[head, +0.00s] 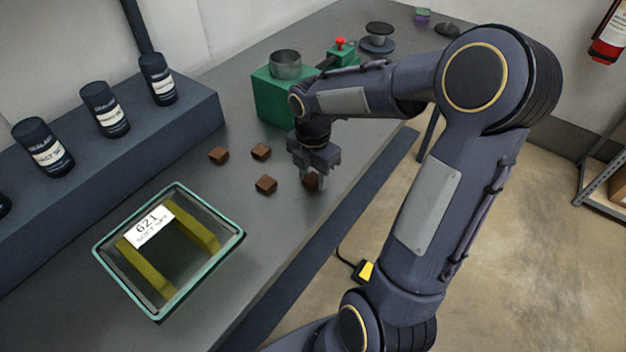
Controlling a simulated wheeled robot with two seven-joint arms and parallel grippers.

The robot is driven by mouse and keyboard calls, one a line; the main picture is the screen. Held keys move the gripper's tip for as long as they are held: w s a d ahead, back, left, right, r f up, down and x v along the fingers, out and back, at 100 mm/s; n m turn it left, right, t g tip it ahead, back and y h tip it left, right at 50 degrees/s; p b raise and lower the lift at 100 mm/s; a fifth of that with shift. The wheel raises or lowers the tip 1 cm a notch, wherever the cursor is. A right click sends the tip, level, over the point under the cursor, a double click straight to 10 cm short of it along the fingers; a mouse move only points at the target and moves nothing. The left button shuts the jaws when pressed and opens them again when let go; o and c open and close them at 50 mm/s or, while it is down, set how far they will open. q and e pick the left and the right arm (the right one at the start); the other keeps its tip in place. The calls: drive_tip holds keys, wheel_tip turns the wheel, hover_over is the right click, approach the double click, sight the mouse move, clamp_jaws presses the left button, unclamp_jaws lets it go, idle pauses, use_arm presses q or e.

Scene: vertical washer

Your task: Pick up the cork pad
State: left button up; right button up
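Several small brown blocks, which look like cork pads, lie on the grey bench. One is at the left (219,155), one further back (261,151) and one nearer the front (265,184). Another brown pad (311,182) is at my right gripper (313,184), which points down close to the bench. Its fingers are around this pad and partly hide it. Whether they press on it cannot be told. My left gripper is not in view.
A glass tray (104,264) with a teal rim, olive strips and a white label stands at front left. Dark labelled jars (42,147) line a raised ledge (190,122). A green block with a metal cup (270,98) stands behind my gripper. The bench edge lies to the right.

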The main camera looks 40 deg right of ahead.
drive_tip(key=c, duration=0.7)
drive_tip(key=shift+o, duration=0.2)
drive_tip(key=shift+r, duration=0.15)
